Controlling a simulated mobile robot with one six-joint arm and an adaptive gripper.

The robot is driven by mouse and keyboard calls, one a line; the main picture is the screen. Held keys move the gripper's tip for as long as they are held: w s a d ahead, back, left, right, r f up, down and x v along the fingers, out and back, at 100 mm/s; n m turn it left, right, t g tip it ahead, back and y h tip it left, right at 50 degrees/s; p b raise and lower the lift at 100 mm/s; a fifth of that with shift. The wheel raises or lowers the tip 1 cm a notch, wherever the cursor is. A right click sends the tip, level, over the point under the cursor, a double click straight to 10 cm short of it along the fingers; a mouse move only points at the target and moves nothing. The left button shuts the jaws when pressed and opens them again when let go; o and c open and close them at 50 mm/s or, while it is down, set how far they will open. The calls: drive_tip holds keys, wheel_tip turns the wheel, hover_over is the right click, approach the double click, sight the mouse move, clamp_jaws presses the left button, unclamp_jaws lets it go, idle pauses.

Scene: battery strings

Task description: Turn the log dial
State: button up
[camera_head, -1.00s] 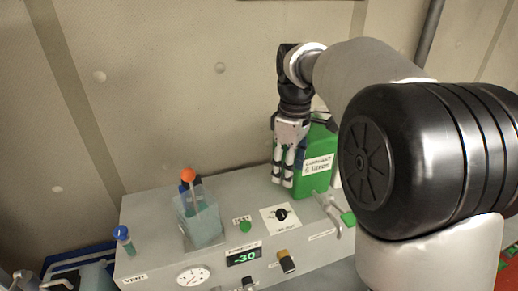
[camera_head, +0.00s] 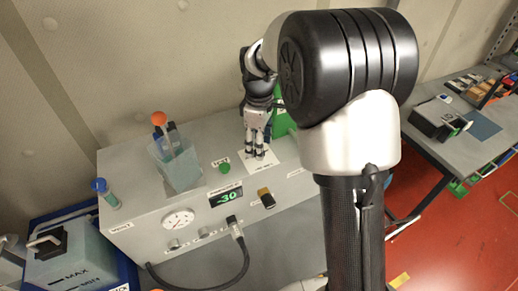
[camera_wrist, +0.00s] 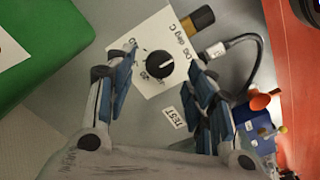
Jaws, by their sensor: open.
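The log dial (camera_wrist: 160,64) is a round black knob with a light pointer mark on a white plate. The plate (camera_wrist: 150,88) carries printed marks and what looks like a "deg C" label, partly legible. In the wrist view my gripper (camera_wrist: 163,63) is open, with one finger on each side of the knob and gaps showing between. In the head view my gripper (camera_head: 255,153) points down over the white plate (camera_head: 264,167) on top of the grey box, and it hides the knob. I cannot tell whether the fingertips touch the plate.
A green canister (camera_head: 283,124) stands close behind my gripper. A green button (camera_head: 224,167), a "-30" display (camera_head: 227,197), a brown-capped knob (camera_head: 266,198) and a clear tank (camera_head: 175,162) are nearby. A black cable (camera_head: 244,262) loops at the front.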

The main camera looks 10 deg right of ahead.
drive_tip(key=shift+f, duration=1.2)
drive_tip(key=shift+c, duration=0.4)
drive_tip(key=c, duration=1)
